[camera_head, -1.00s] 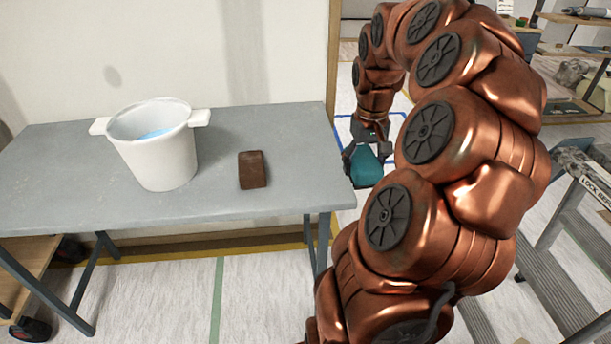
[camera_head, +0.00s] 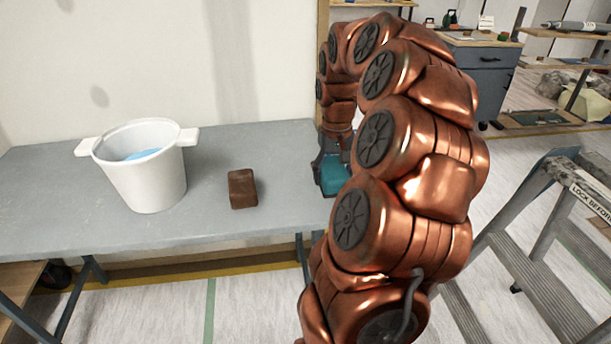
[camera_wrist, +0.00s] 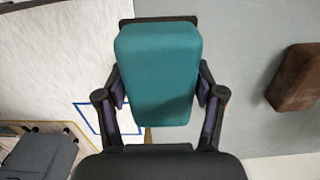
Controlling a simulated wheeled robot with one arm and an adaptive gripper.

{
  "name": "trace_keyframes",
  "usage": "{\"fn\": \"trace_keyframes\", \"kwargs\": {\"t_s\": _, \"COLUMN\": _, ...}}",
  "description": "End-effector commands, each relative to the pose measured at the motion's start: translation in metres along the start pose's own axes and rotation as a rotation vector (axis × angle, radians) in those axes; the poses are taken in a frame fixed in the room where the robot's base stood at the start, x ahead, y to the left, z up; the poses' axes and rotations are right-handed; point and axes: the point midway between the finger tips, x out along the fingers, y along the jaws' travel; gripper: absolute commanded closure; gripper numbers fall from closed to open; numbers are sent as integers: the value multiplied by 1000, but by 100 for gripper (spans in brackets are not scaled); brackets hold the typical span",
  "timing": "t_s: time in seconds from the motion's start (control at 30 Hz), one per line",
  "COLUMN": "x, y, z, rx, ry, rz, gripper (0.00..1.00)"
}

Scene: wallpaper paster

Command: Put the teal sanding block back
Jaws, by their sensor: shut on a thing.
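The teal sanding block (camera_wrist: 158,75) fills the middle of the wrist view, with a dark strip along its far end. My gripper (camera_wrist: 161,92) is shut on it, one finger on each side. In the head view the teal block (camera_head: 336,178) shows at the right end of the grey table (camera_head: 90,187), partly hidden behind my copper arm. My gripper (camera_head: 331,166) is around it there. I cannot tell its exact height above the table.
A brown block (camera_head: 242,188) lies on the table, also at the right of the wrist view (camera_wrist: 297,78). A white bucket (camera_head: 150,180) stands to its left. A stepladder (camera_head: 541,240) stands at right. A blue outline (camera_wrist: 88,118) marks the floor.

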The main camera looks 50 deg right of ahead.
Motion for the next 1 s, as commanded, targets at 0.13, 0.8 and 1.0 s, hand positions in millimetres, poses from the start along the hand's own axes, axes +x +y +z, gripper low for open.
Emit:
{"fn": "trace_keyframes", "kwargs": {"t_s": 0.13, "x": 4, "y": -24, "z": -22, "rx": -2, "ry": -2, "rz": 0, "gripper": 68}}
{"fn": "trace_keyframes", "kwargs": {"t_s": 0.8, "x": 11, "y": -58, "z": -54, "rx": 0, "ry": -3, "rz": 1, "gripper": 68}}
{"fn": "trace_keyframes", "kwargs": {"t_s": 1.0, "x": 32, "y": -58, "z": -54, "rx": 2, "ry": -2, "rz": -1, "gripper": 68}}
